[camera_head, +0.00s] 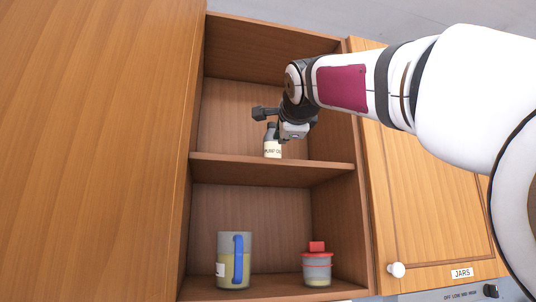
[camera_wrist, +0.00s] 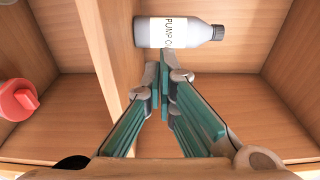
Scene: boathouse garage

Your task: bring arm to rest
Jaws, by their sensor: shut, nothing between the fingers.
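My arm reaches in from the right in the head view, and my gripper (camera_head: 288,134) is inside the upper part of the open cabinet. In the wrist view my gripper (camera_wrist: 164,76) has its teal-padded fingers together at the tips, with nothing between them. A grey bottle with a white label (camera_head: 272,148) stands upright on the middle shelf, partly hidden by my gripper in the head view. The bottle also shows in the wrist view (camera_wrist: 175,33), just beyond the fingertips, its label starting "PUMP". I cannot tell whether the fingertips touch it.
The middle shelf (camera_head: 270,168) lies close below my gripper. On the lower level stand a grey container with a blue handle (camera_head: 234,262) and a red-lidded jar (camera_head: 317,266). An open door (camera_head: 90,150) is at left; a door labelled JARS (camera_head: 425,190) is at right.

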